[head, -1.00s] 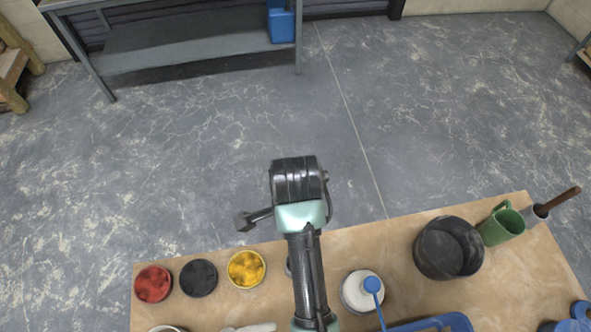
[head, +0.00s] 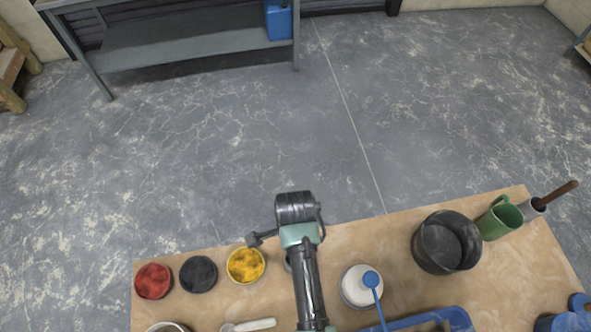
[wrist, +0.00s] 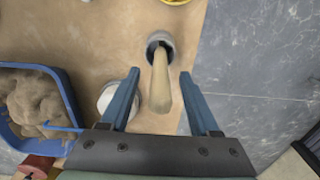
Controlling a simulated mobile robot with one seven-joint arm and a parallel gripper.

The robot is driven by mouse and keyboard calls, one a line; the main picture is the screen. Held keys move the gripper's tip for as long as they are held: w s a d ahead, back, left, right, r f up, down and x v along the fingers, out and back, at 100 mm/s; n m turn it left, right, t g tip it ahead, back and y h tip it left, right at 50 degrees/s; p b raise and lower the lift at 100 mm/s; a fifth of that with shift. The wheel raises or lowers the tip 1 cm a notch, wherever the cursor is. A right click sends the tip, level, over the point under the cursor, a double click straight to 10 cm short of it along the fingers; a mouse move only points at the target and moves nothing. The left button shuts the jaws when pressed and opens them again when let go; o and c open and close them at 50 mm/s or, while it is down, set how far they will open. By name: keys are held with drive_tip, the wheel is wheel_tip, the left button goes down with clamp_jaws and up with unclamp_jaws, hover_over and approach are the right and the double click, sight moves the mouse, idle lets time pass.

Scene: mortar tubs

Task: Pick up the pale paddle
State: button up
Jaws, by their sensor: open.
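The pale paddle (wrist: 161,88) shows in the wrist view as a pale wooden shaft. It stands in a small grey holder (wrist: 152,41), and its lower end is hidden inside. My gripper (wrist: 160,74) is open, with one blue finger on each side of the shaft and a visible gap on both sides. In the head view my arm covers the paddle, and only a sliver of what looks like the holder (head: 288,265) shows beside the arm.
Red (head: 153,281), black (head: 198,275) and yellow (head: 246,265) pots stand left of my arm.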

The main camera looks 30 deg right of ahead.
drive_tip(key=shift+f, duration=0.8)
clamp_jaws()
